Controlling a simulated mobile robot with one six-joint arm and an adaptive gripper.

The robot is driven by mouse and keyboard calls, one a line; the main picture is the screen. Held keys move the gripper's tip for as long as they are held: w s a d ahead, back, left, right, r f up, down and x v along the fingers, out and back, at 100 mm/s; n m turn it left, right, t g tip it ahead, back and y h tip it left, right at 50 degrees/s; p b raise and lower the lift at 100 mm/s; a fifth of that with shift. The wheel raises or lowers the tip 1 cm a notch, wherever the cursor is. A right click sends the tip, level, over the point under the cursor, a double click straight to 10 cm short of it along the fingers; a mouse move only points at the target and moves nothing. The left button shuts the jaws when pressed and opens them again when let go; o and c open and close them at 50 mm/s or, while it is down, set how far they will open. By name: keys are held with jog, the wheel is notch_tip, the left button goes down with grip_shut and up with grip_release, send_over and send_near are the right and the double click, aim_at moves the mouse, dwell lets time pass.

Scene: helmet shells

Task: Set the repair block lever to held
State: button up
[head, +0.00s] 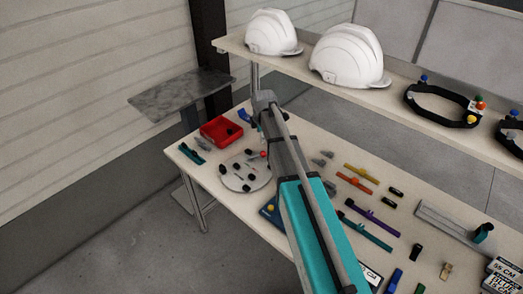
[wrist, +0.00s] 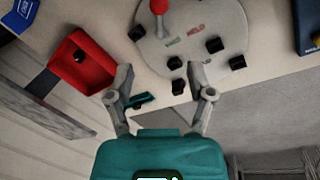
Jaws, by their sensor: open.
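The repair block is a round pale grey plate (head: 235,180) on the table, with several black blocks on it. It also shows at the top of the wrist view (wrist: 185,63). Its lever has a red ball knob (wrist: 158,6) on a grey stem, and the knob shows in the head view (head: 263,154). A red HELD label (wrist: 195,28) and a green label, too blurred to read, lie right of the stem's foot. My gripper (wrist: 158,72) is open and empty, its fingertips apart from the lever. In the head view my arm hides part of the table.
A red tray (head: 209,132) with a black piece in it stands beside the plate, near the table's left end. A teal strap piece (head: 192,153) lies at the left edge. Coloured strips and small parts lie right of my arm. A shelf with white helmets (head: 348,57) stands behind.

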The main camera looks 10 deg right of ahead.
aim_at(261, 155)
jog(key=f+b, duration=0.4)
jog(key=w+f+b, duration=0.1)
jog(key=f+b, duration=0.4)
jog(key=w+f+b, duration=0.1)
jog(key=f+b, duration=0.3)
jog(key=shift+w+d+f, duration=0.15)
jog(key=shift+w+f, duration=0.1)
dwell(0.9)
jog(key=shift+b, duration=0.3)
grip_shut()
